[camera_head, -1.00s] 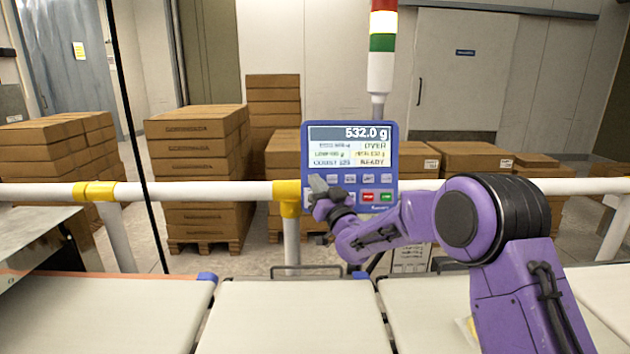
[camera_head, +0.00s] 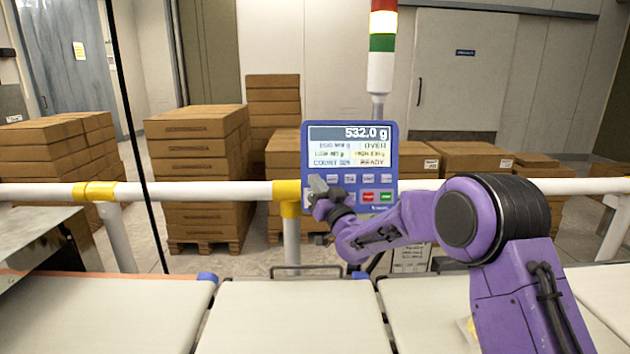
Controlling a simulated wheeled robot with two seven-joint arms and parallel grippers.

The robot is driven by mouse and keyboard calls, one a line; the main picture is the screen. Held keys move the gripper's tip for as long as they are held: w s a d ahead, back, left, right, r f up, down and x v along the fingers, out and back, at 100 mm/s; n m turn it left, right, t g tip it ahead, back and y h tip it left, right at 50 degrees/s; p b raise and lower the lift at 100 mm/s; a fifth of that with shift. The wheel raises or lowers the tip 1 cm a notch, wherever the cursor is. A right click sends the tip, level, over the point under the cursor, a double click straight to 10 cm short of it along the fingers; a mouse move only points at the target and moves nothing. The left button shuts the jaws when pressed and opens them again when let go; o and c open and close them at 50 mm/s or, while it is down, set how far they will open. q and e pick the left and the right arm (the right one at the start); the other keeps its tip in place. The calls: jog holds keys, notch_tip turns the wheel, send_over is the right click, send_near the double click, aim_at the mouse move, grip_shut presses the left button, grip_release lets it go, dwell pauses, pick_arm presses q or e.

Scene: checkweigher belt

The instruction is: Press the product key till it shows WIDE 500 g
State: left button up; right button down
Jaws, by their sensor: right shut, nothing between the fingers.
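The blue checkweigher panel (camera_head: 392,160) stands upright behind the belts. Its screen (camera_head: 350,146) reads 532.0 g, with OVER, a COUNT line and READY in smaller text. The product line is too small to read surely. Below the screen is a row of pale keys (camera_head: 368,179), with a red key (camera_head: 368,197) and a green key (camera_head: 386,197) lower right. My right gripper (camera_head: 314,184) is shut and empty at the panel's lower left. It covers the keys there, and I cannot tell whether it touches one. My left gripper is not in view.
A white rail (camera_head: 200,191) with yellow joints runs across in front of stacked cartons (camera_head: 198,150). A signal tower (camera_head: 381,60) rises behind the panel. The near belt (camera_head: 290,315) is bare in the middle.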

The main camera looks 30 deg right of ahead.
jog(key=shift+w, duration=0.1)
jog(key=shift+w+d+f, duration=0.15)
jog(key=shift+w+d, duration=0.05)
jog(key=shift+w, duration=0.2)
jog(key=shift+w+d+f, duration=0.1)
jog(key=shift+w+d, duration=0.05)
jog(key=shift+w, duration=0.15)
dwell(0.5)
jog(key=shift+s, duration=0.1)
jog(key=shift+s+a+r+b, duration=0.2)
jog(key=shift+s+a+b, duration=0.15)
jog(key=shift+s, duration=0.3)
jog(key=s, duration=0.1)
jog(key=s+a+r, duration=0.1)
jog(key=s, duration=0.1)
jog(key=s+a, duration=0.1)
jog(key=shift+s+r, duration=0.15)
jog(key=shift+r, duration=0.05)
dwell(0.4)
dwell(0.4)
